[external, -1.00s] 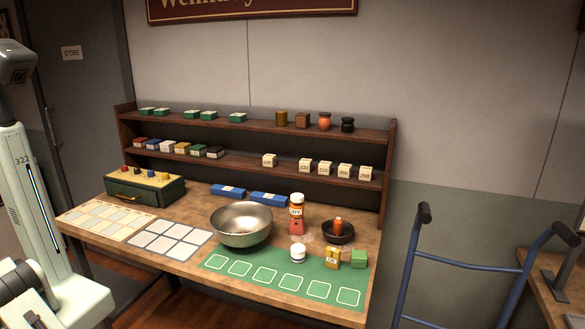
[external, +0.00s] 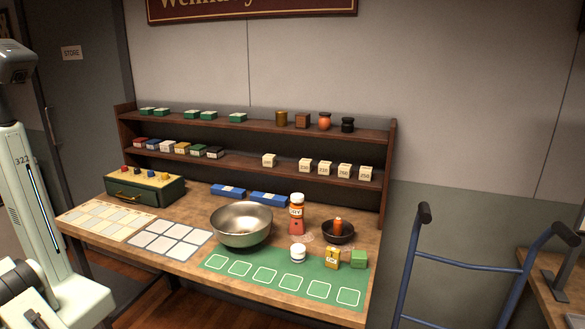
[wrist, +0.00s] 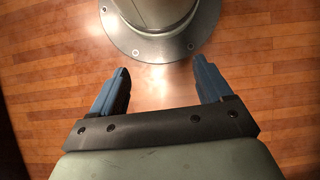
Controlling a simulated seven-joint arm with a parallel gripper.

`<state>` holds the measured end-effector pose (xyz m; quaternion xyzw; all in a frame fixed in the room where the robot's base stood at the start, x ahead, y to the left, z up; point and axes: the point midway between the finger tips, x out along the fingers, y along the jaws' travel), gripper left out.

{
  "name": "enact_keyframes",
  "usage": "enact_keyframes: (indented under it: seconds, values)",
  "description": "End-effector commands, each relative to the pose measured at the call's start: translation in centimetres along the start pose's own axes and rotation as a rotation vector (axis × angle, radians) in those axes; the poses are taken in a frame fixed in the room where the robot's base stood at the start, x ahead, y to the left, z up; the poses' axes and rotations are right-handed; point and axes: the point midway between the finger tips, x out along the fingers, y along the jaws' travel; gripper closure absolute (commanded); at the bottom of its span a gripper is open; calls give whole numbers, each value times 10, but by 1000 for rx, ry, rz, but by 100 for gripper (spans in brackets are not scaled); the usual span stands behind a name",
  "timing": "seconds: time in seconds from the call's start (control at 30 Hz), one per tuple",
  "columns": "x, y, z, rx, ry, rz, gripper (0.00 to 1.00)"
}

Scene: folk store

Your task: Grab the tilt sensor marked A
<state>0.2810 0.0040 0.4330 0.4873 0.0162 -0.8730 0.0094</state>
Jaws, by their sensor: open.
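I cannot pick out a tilt sensor marked A; the labels in the external view are mostly too small to read. Small labelled boxes (external: 182,149) in several colours stand in a row on the left of the shelf's lower board. Flat green boxes (external: 237,118) lie on its top board. Cream blocks (external: 325,168) with dark numbers stand on the lower board at right. My gripper (wrist: 161,78) is open and empty in the wrist view, above the wooden floor, with a round grey base plate beyond it. The gripper is out of sight in the external view.
The wooden table (external: 190,256) holds a metal bowl (external: 241,225), an orange-and-white bottle (external: 297,214), a small dark bowl (external: 338,232), a green mat (external: 228,279) and a green drawer box (external: 144,189). A blue hand truck (external: 465,264) stands right of the table.

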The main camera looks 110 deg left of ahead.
Motion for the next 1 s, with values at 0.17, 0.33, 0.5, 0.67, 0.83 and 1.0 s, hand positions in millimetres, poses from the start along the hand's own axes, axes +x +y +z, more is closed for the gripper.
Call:
enact_keyframes:
  seconds: [0.17,0.33,0.5,0.67,0.83,1.0]
  values:
    - [-39,-11,-59,-87,81,8,21]
    - [-83,-25,-107,-176,158,19,21]
    - [-133,-44,-151,-267,235,31,21]
    - [-185,-65,-188,-353,305,45,21]
    - [-244,-92,-221,-447,379,63,21]
    - [-308,-122,-248,-541,455,82,21]
